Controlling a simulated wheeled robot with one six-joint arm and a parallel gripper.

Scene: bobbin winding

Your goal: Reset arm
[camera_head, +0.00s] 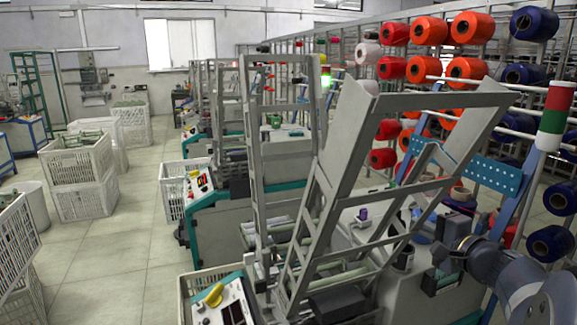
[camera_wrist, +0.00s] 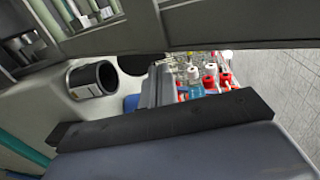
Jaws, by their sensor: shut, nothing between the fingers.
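My arm (camera_head: 515,285) enters the head view at the lower right. My gripper (camera_head: 441,256) is at its left end, small and dark beside the nearest winding machine (camera_head: 395,285). It is shut, with nothing held. In the wrist view a black bar and a broad grey surface fill the lower part. Beyond them are a black cylinder (camera_wrist: 93,79) on a pale machine surface and a grey frame bar (camera_wrist: 230,22) across the top. The fingertips are not clear in either view.
The near machine's tall grey frame (camera_head: 330,165) and a blue perforated plate (camera_head: 495,180) stand close to my arm. Red, orange and blue yarn cones (camera_head: 430,31) fill the rack at right. White crates (camera_head: 80,165) stand at left; the aisle floor (camera_head: 130,250) is open.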

